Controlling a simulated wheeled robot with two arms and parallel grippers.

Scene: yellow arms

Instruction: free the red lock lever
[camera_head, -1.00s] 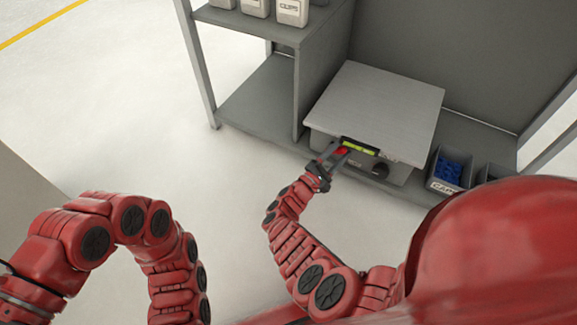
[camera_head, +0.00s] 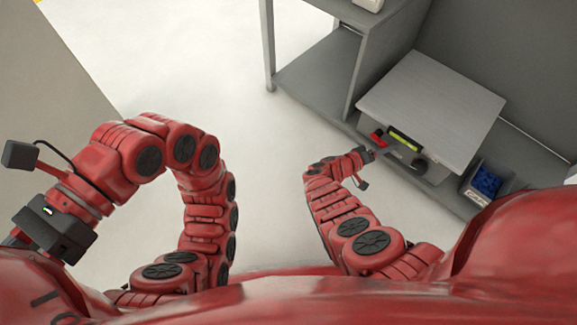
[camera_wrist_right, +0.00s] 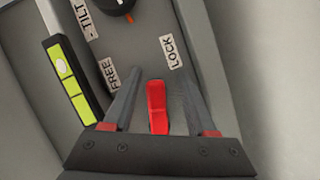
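The red lock lever (camera_head: 377,138) is at the front edge of the grey tilting table (camera_head: 432,105). In the right wrist view the lever (camera_wrist_right: 157,106) stands between the fingers of my right gripper (camera_wrist_right: 158,103), with a gap on each side. Its far end points toward the LOCK label (camera_wrist_right: 172,52); the FREE label (camera_wrist_right: 108,75) is to its left. In the head view my right gripper (camera_head: 369,153) is just in front of the lever. My left gripper (camera_head: 52,235) is at the far left, away from the table; its fingers are not clear.
A yellow-green level (camera_head: 404,138) is beside the lever; it also shows in the right wrist view (camera_wrist_right: 72,85). A black knob (camera_wrist_right: 117,5) is near the TILT label. A bin of blue parts (camera_head: 487,182) is at the right. Open floor (camera_head: 270,190) lies left.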

